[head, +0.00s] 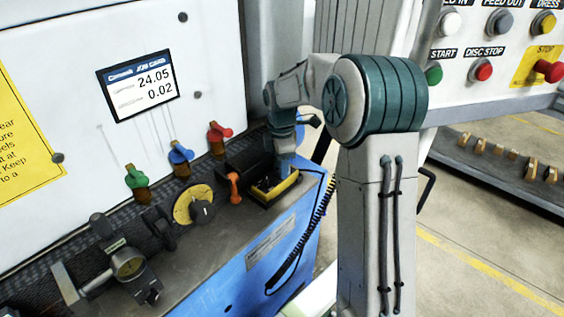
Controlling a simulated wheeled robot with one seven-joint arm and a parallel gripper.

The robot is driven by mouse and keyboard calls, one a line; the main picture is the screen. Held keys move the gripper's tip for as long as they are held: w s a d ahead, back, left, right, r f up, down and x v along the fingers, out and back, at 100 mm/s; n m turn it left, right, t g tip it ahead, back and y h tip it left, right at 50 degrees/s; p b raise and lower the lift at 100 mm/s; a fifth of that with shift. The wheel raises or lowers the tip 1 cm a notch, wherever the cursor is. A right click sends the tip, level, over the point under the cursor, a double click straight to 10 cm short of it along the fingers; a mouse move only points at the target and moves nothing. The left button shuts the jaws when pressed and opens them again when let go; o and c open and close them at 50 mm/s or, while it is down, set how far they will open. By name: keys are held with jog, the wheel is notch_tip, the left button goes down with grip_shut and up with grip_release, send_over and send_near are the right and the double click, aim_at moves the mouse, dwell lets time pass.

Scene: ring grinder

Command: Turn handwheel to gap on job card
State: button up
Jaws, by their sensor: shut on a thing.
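The job card (140,86) is a screen on the white panel at the upper left and reads 24.05 and 0.02. My arm reaches down to a black unit with yellow edges (273,187), on the blue machine's top. My gripper (286,172) points down at this unit, low against it, and is shut. My wrist and the gripper cover what it grips, so the handwheel and its scale cannot be made out clearly.
Green, blue and red levers (181,153) stand along the panel. An orange lever (234,188) is close left of my gripper. A black coiled cable (311,233) hangs right of the unit. A gauge (130,266) is at the front left; a button panel (490,45) is upper right.

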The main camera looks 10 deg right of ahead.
dwell(0.3)
jog(key=o, duration=1)
notch_tip(320, 180, up, 8)
jog(key=shift+f, duration=0.2)
